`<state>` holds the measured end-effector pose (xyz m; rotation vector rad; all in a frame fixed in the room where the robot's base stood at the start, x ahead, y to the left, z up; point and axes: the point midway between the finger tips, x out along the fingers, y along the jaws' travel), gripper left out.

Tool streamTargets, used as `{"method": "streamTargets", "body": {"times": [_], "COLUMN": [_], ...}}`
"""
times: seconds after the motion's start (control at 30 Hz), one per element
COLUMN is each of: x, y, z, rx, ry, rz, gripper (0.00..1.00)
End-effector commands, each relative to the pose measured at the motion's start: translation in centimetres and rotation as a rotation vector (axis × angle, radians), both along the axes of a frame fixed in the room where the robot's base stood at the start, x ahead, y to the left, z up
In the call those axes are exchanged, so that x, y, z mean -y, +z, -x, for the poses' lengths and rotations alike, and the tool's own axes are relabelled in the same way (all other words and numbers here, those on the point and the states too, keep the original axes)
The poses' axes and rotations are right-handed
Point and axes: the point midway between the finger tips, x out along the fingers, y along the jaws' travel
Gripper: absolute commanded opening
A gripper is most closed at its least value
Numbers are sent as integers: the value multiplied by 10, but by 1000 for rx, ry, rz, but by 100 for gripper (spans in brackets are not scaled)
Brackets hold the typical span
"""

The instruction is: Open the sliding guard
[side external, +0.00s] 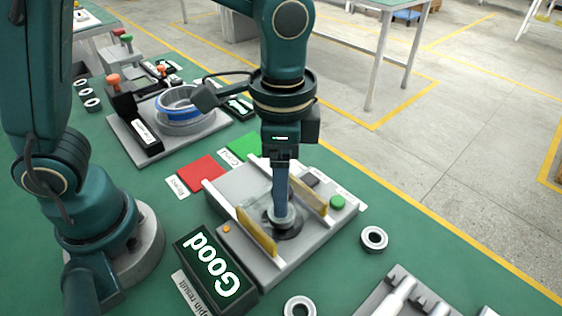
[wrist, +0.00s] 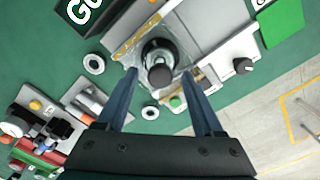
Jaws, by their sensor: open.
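The sliding guard is a clear panel with yellow edges (side external: 257,232) on the grey spin station (side external: 235,185) in the side view; in the wrist view its clear cover (wrist: 182,55) surrounds a dark round post (wrist: 160,75). My gripper (side external: 281,212) points straight down over the guard. In the wrist view its two fingers (wrist: 160,75) are apart, one on each side of the post. I cannot tell whether they touch it. The fingers hide part of the guard and the dark round part (side external: 290,232) beneath in the side view.
A black display (side external: 215,268) reading "Good" stands at the station's front left. A green button (side external: 337,202) is at its right. Red (side external: 203,173) and green (side external: 245,147) pads lie behind. Loose rings (side external: 374,238) lie at right and front. Another fixture (side external: 170,125) stands back left.

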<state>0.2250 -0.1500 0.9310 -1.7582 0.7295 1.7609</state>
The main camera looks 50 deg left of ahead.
Motion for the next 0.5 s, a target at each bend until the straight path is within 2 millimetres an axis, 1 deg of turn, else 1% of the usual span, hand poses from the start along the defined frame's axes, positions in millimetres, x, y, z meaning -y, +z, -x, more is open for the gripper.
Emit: {"method": "streamTargets", "body": {"times": [0.17,0.2,0.27,0.3,0.37,0.5], "x": [0,0,0,0,0,0], "y": [0,0,0,0,0,0], "z": [0,0,0,0,0,0], "rx": [1,1,1,1,1,1], "ry": [0,0,0,0,0,0], "rz": [1,1,1,1,1,1], "gripper": [69,61,38,23,0,0]}}
